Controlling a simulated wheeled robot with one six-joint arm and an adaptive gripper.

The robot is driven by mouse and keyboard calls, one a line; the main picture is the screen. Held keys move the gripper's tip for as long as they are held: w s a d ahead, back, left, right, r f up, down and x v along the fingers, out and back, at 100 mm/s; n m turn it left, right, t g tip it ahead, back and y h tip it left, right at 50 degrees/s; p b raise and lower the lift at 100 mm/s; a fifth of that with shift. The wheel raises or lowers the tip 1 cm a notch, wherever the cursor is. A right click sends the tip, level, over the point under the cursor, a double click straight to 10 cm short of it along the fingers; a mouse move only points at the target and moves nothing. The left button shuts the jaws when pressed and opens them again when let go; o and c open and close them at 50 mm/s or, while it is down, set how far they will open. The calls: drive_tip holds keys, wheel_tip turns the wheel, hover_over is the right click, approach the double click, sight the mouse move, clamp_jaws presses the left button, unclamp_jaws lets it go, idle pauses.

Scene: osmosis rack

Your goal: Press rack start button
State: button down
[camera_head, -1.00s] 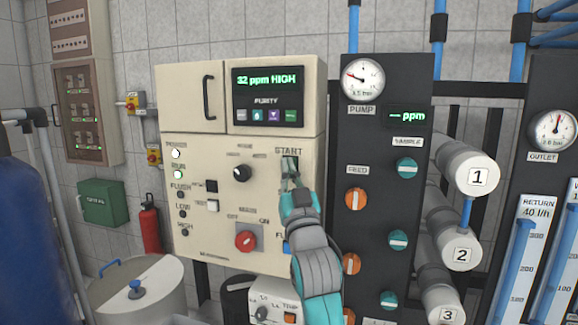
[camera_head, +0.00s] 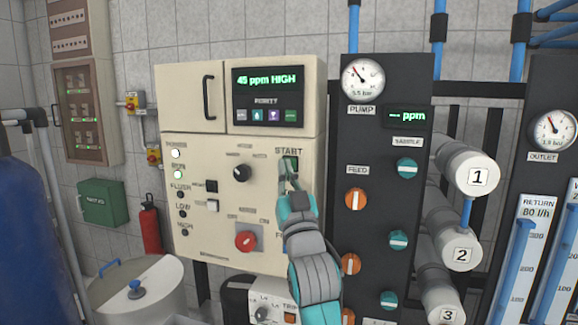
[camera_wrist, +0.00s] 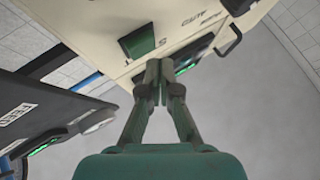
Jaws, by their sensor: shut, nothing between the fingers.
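The START button (camera_head: 291,164) is a dark green square under the START label, at the right of the cream control box (camera_head: 215,225). It also shows in the wrist view (camera_wrist: 139,42), up and left of my fingertips. My gripper (camera_head: 284,178) is shut and empty, its fingertips just below the button in the head view. In the wrist view my gripper (camera_wrist: 158,72) has its fingers together near the panel face. I cannot tell whether they touch the panel. The purity display (camera_head: 268,81) reads 45 ppm HIGH. The RUN lamp (camera_head: 178,174) is lit.
A black selector knob (camera_head: 242,173) and a red rotary switch (camera_head: 246,241) sit on the panel left of my gripper. A dark pump panel (camera_head: 375,215) with orange and teal valves stands close on the right. White numbered tubes (camera_head: 470,165) are farther right.

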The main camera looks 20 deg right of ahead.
drive_tip(key=shift+s+a, duration=0.75)
drive_tip(key=shift+s, duration=0.25)
drive_tip(key=shift+s+a, duration=0.75)
drive_tip(key=shift+s, duration=0.25)
